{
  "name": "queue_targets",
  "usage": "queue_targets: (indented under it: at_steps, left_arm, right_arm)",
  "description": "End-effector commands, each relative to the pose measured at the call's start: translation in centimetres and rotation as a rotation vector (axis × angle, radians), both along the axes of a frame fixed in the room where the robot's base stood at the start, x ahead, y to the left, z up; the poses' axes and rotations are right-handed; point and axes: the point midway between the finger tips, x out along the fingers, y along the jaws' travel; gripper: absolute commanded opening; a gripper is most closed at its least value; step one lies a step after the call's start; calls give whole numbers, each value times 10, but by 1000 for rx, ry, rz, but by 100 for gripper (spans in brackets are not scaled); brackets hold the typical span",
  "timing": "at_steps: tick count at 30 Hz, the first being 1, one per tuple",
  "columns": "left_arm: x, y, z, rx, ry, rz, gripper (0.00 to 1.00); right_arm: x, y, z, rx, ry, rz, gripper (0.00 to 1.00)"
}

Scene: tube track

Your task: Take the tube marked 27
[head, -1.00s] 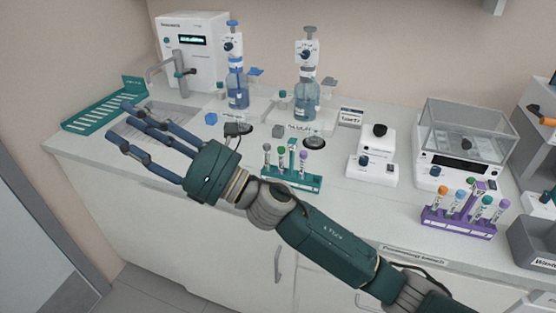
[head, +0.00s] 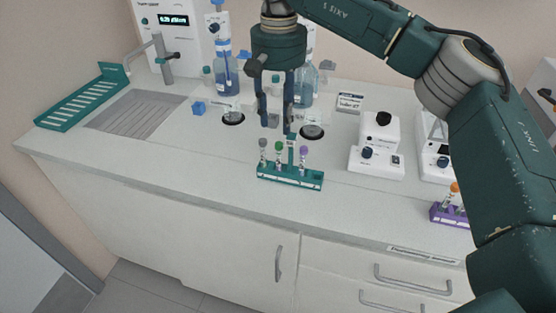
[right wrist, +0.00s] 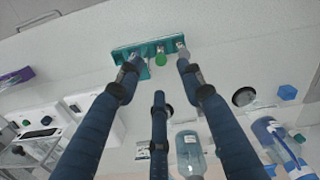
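A teal rack (head: 290,178) stands on the bench with a grey-capped tube (head: 263,146), a green-capped tube (head: 279,148) and a purple-capped tube (head: 303,152) upright in it. The tube numbers are too small to read. My right gripper (head: 277,127) points down just above and behind the rack, its fingers apart and empty. In the right wrist view the open fingers (right wrist: 160,75) spread below the rack (right wrist: 120,53), with the green cap (right wrist: 160,60) between the two outer fingertips. A purple rack (head: 447,214) at the right is partly hidden by my right arm. My left gripper is out of view.
A small white device (head: 377,150) stands right of the teal rack. Blue bottles (head: 226,75) with dispensers stand behind my gripper. A sign card (head: 350,102) sits at the back. The front bench strip left of the rack is clear.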

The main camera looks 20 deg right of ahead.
Motion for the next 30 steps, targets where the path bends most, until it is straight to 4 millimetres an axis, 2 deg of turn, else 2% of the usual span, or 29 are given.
queue_targets:
  at_steps: [3, 11, 19, 22, 29, 30]
  left_arm:
    - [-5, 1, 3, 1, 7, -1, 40]
    - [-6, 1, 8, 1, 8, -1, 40]
    - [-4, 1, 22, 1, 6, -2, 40]
    - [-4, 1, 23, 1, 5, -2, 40]
    - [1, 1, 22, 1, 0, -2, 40]
    - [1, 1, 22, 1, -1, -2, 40]
  right_arm:
    - [-1, 0, -20, -1, 4, -1, 38]
    - [-1, 1, -41, 3, 2, 0, 38]
    - [-2, -1, -81, 2, 5, -1, 38]
    - [-2, -1, -88, 2, 3, -1, 38]
    - [-1, 0, -89, 3, 1, -1, 38]
    - [-1, 0, -89, 3, 1, -1, 30]
